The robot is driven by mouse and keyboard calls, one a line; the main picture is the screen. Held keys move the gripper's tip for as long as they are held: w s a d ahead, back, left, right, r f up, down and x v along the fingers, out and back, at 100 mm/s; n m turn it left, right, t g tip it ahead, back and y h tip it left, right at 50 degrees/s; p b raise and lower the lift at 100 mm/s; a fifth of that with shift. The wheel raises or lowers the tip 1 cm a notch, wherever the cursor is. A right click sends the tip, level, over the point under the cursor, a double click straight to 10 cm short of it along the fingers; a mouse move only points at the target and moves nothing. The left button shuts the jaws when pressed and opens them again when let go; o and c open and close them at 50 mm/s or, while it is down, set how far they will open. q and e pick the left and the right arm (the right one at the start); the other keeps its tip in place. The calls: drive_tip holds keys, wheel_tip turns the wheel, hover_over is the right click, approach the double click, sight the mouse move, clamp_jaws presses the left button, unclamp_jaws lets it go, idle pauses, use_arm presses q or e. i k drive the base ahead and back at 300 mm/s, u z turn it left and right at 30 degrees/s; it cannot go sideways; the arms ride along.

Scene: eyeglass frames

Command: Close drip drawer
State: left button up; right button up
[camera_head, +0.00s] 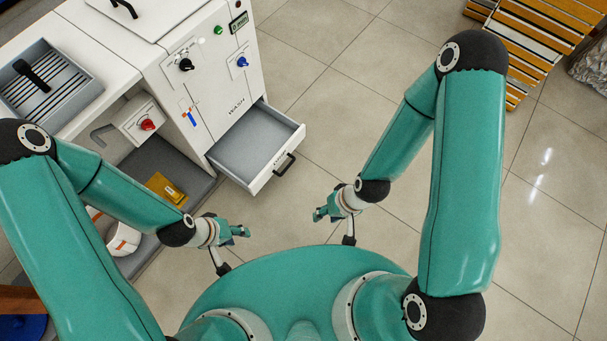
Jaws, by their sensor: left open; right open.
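The drip drawer (262,175) is a white-fronted tray with a grey inside and a black handle (285,165). It stands pulled out from the lower part of the white wash cabinet (222,88) and looks empty. My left gripper (240,231) is open and empty, in front of the drawer and below it in the picture. My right gripper (320,214) is open and empty, below and to the right of the drawer handle. Neither gripper touches the drawer.
A grey slatted tray (88,62) sits on the counter at left. A red knob (148,124), a yellow item (163,190) and a white cup-like item (124,240) are near the left shelf. Wooden slatted pallets (545,38) lie at top right. Tiled floor right of the drawer is clear.

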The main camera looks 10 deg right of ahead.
sight(252, 150)
drive_tip(key=u, duration=0.2)
drive_tip(key=i, duration=0.85)
drive_tip(key=z, duration=0.1)
